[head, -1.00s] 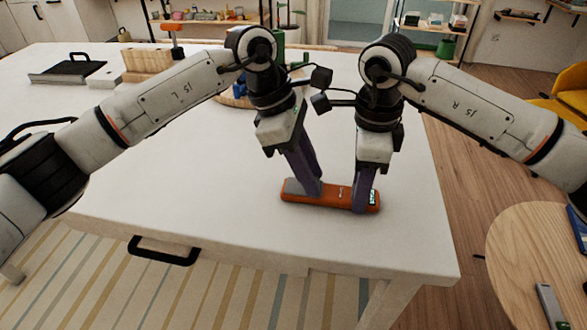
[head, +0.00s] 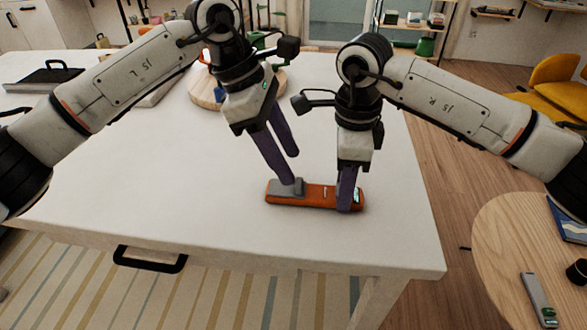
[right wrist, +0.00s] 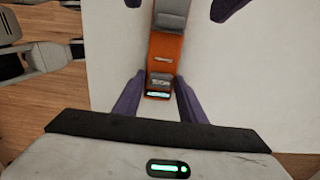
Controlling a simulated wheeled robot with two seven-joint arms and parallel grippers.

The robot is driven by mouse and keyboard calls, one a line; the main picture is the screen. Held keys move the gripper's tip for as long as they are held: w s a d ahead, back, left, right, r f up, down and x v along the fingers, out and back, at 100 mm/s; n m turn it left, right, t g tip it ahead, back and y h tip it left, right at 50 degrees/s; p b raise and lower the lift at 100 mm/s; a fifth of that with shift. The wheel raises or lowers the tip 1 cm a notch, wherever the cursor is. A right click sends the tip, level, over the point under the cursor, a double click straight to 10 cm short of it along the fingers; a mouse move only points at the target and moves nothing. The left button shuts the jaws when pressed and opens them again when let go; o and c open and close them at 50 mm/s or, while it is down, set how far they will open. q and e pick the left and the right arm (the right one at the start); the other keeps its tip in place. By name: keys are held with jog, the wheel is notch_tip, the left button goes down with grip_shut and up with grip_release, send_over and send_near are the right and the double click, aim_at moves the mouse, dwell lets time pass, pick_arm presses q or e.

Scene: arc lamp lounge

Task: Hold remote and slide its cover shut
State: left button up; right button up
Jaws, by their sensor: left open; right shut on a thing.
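The orange remote (head: 318,194) lies flat near the front right of the white table (head: 190,190). Its grey cover (head: 287,188) sits over the left end, leaving orange body bare between it and the small screen at the right end. My right gripper (head: 347,205) is shut on the remote near the screen end. In the right wrist view, its fingers flank the remote (right wrist: 165,50), with the cover (right wrist: 171,14) at the far end. My left gripper (head: 290,168) is open, fingers spread, with one tip at or just above the cover; contact is unclear.
A round wooden board (head: 207,90) with items stands behind my left gripper. A black-handled grey case (head: 45,75) is at the far left. A round side table (head: 540,240) stands right. The table around the remote is clear.

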pick_arm(q)
jog(key=v, duration=0.7)
jog(key=shift+r, duration=0.25)
pick_arm(e)
jog(key=o, duration=1.2)
jog(key=shift+o, duration=0.2)
